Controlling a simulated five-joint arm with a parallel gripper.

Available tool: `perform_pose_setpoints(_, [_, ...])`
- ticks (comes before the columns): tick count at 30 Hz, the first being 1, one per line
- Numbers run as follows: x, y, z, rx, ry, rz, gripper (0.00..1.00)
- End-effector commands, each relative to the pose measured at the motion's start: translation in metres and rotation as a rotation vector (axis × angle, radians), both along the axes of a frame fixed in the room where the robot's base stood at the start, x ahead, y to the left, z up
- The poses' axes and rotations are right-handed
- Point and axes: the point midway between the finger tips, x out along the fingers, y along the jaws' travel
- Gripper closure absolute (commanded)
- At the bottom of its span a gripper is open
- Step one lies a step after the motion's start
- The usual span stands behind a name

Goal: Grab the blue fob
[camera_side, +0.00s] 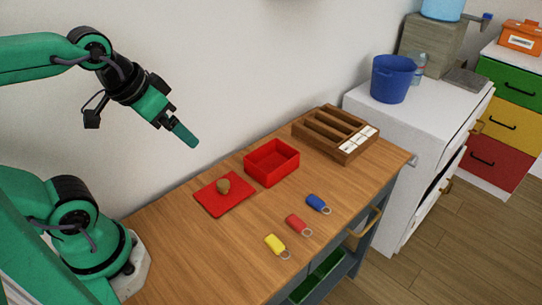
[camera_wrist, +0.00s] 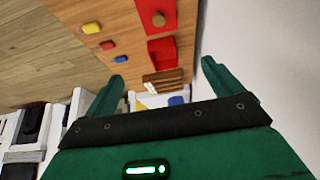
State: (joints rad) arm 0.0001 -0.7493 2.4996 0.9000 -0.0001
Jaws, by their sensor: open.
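The blue fob (camera_side: 316,202) lies on the wooden table near its front edge, with a metal ring at its lower right end. In the wrist view the blue fob (camera_wrist: 121,59) lies ahead of my left fingertip. A red fob (camera_side: 296,223) and a yellow fob (camera_side: 275,243) lie in a row with it, toward the lower left. My gripper (camera_side: 190,140) hangs well above the table at the upper left, far from the fobs. In the wrist view my gripper (camera_wrist: 163,72) has its fingers spread apart with nothing between them.
A red open box (camera_side: 272,174) and a flat red mat (camera_side: 211,203) with a brown lump (camera_side: 223,186) on it lie behind the fobs. A wooden divided tray (camera_side: 338,155) stands at the table's far end. A white cabinet (camera_side: 385,128) stands beyond. Table around the fobs is clear.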

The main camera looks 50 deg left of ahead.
Motion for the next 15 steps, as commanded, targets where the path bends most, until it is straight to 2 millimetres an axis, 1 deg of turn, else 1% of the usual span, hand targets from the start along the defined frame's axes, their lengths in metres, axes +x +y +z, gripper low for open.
perform_pose_setpoints(5, [0.005, -0.002, 0.002, -0.004, 0.010, -0.001, 0.08])
perform_pose_setpoints(8, [0.013, -0.005, 0.003, -0.009, 0.025, -0.002, 0.08])
perform_pose_setpoints(11, [0.024, -0.009, 0.005, -0.016, 0.045, -0.005, 0.08])
perform_pose_setpoints(15, [0.045, -0.018, 0.007, -0.026, 0.083, -0.007, 0.08])
